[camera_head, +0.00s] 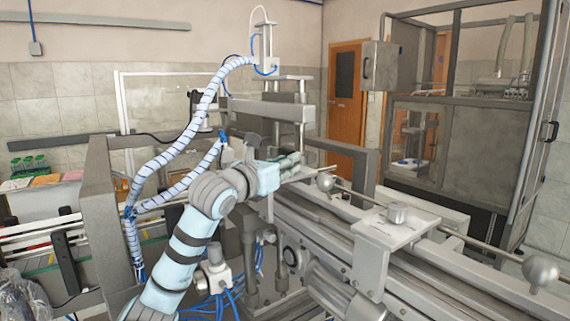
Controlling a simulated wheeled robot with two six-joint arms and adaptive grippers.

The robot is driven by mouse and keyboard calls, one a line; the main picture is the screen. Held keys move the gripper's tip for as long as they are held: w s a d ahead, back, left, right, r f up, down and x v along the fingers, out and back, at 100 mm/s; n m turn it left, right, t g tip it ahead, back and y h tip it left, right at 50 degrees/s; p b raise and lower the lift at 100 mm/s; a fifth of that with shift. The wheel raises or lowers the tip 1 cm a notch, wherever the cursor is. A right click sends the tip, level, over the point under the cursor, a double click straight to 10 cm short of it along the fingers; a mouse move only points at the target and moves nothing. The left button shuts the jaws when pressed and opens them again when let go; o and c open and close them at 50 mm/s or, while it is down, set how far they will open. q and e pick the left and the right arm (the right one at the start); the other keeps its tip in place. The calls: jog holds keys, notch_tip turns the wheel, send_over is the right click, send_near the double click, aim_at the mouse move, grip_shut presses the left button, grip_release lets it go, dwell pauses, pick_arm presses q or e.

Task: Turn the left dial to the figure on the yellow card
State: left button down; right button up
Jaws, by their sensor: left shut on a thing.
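My left gripper (291,162) reaches in from the lower left over the machine's rail. It is shut at a small pale plate (308,174), on what seems to be the left dial. The gripper hides this dial, so its pointer and figures cannot be read. I cannot make out a yellow card in this view. My right gripper is not in view.
A steel rod with a ball end (540,270) runs along the rail past both plates. A grey post with a crossbar (275,112) rises behind my gripper. A glazed cabinet (485,150) stands at the back right. A white crate (40,203) is at the left.

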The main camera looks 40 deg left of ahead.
pick_arm(q)
jog(key=shift+m+h, duration=0.3)
jog(key=m+h, duration=0.1)
jog(key=h, duration=0.1)
jog(key=shift+a+h, duration=0.1)
jog(key=shift+h, duration=0.2)
jog(key=m+h+p, duration=0.1)
jog(key=m+h, duration=0.2)
jog(key=h, duration=0.1)
jog(key=shift+r, duration=0.2)
jog(key=m+g+h+p, duration=0.2)
jog(key=h+p, duration=0.1)
jog(key=m+g+h+p, duration=0.2)
jog(key=h+p, duration=0.1)
jog(key=p, duration=0.1)
jog(key=shift+r+m+h, duration=0.15)
jog(key=shift+m+h, duration=0.15)
jog(key=shift+m, duration=0.1)
jog(key=shift+m+g+h+p, duration=0.3)
jog(key=shift+p, duration=0.35)
jog(key=shift+f, duration=0.25)
jog(key=c, duration=1.3)
grip_release()
jog(key=shift+f, duration=0.1)
jog(key=shift+c, duration=0.2)
